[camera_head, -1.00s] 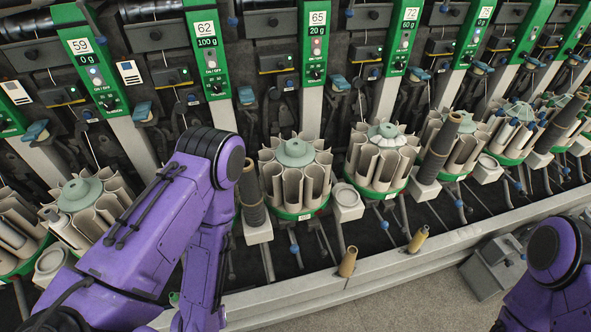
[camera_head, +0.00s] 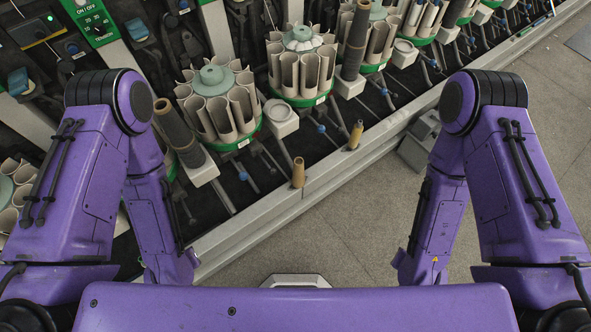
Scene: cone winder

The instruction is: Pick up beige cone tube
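A beige-tan cone tube (camera_head: 298,173) stands upright on the front rail of the winder, near the middle of the head view. A second, more yellowish tube (camera_head: 355,135) with a darker top stands farther right along the same rail. My two purple arms hang down on either side of the view, left and right of the tubes. Their lower ends disappear behind my own body, so neither gripper shows. Nothing of mine touches either tube.
Round magazines (camera_head: 216,106) of pale tubes line the machine behind the rail (camera_head: 245,222). Dark wound cones (camera_head: 178,134) lean between them. A grey box (camera_head: 416,150) sits on the floor by the rail. The grey floor (camera_head: 350,232) between my arms is clear.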

